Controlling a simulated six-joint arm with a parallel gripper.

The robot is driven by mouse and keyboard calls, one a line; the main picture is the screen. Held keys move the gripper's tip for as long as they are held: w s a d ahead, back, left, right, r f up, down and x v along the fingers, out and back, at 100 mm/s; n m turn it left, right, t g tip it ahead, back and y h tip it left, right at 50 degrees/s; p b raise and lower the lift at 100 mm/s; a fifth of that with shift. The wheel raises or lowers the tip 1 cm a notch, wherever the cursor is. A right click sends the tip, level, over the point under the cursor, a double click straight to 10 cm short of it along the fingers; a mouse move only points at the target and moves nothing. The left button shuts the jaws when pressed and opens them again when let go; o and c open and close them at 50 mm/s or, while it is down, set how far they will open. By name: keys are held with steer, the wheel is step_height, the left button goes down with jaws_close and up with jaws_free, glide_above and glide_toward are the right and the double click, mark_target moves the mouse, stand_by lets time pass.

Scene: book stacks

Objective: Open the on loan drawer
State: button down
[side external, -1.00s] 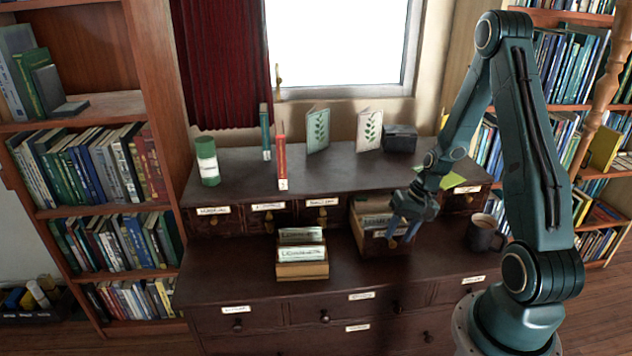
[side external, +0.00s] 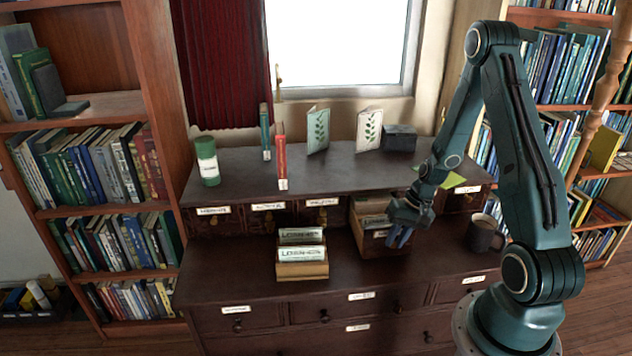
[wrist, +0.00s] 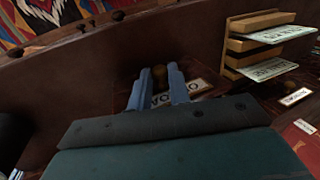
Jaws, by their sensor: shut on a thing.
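The on loan drawer (side external: 371,246) stands out from the row of small drawers in the dark cabinet, with cards (side external: 370,216) showing in its open top. In the wrist view its white label (wrist: 172,98) is partly hidden by my fingers. My gripper (side external: 400,238) is at the drawer's front in the side view. In the wrist view its blue fingers (wrist: 160,84) are closed around the small brass knob (wrist: 159,72) on that front.
A wooden card box (side external: 302,270) stands on the lower ledge left of the drawer. A dark mug (side external: 484,238) stands to its right. Books, booklets and a green canister (side external: 208,165) stand on the cabinet top. Other labelled drawers (side external: 270,220) are shut.

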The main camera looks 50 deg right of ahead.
steer(key=s+a, duration=0.2)
steer(key=s, duration=0.1)
steer(key=shift+a, duration=0.4)
steer(key=c, duration=1.3)
jaws_free()
steer(key=shift+r, duration=0.1)
steer(key=v, duration=1.3)
steer(key=shift+r, duration=0.35)
